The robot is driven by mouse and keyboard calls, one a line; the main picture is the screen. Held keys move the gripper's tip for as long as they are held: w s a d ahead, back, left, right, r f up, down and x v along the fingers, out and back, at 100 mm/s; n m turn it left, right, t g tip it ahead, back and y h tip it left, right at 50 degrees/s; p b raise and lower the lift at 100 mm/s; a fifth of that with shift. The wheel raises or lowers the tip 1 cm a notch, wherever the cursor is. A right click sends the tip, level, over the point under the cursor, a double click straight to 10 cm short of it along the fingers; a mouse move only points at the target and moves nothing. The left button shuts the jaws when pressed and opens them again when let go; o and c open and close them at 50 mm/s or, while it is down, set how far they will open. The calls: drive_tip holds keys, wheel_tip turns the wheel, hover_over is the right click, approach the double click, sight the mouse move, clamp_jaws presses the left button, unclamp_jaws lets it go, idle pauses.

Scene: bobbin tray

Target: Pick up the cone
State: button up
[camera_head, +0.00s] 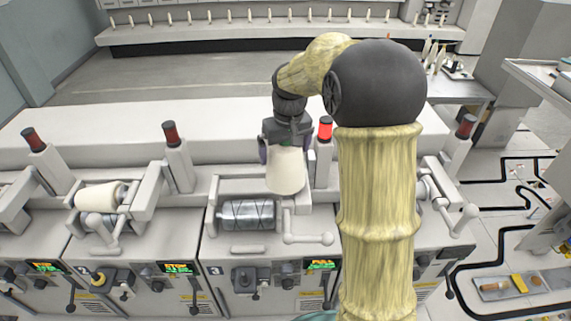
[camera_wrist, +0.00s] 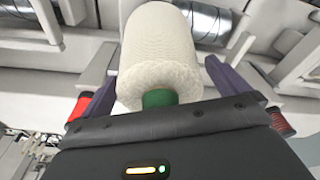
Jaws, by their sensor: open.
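A cream wound cone (camera_head: 285,174) shows just below my gripper (camera_head: 282,150), above the middle machine and its bare metal drum (camera_head: 247,214). In the wrist view the cone (camera_wrist: 160,48) lies between the two dark purple fingers of my gripper (camera_wrist: 163,88), with its green core end (camera_wrist: 159,98) toward the palm. The jaws are open, one finger on each side of the cone. I cannot tell whether either finger touches it, or what bears it. Another cream cone (camera_head: 98,196) lies on the machine to the left.
A crank handle (camera_head: 308,238) juts out right of the drum. A lit red lamp (camera_head: 325,128) stands close to the right of my gripper. A long rail with several pegs (camera_head: 250,30) runs along the back. A metal table (camera_head: 458,92) stands at back right.

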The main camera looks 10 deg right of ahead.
drive_tip(key=c, duration=1.6)
drive_tip(key=shift+o, duration=0.2)
wheel_tip(320, 180, up, 10)
drive_tip(key=b, duration=0.2)
drive_tip(key=shift+w, duration=0.15)
drive_tip(key=shift+s+r+p, duration=0.15)
drive_tip(key=shift+s+p, duration=0.1)
drive_tip(key=shift+p, duration=0.05)
drive_tip(key=shift+w, duration=0.1)
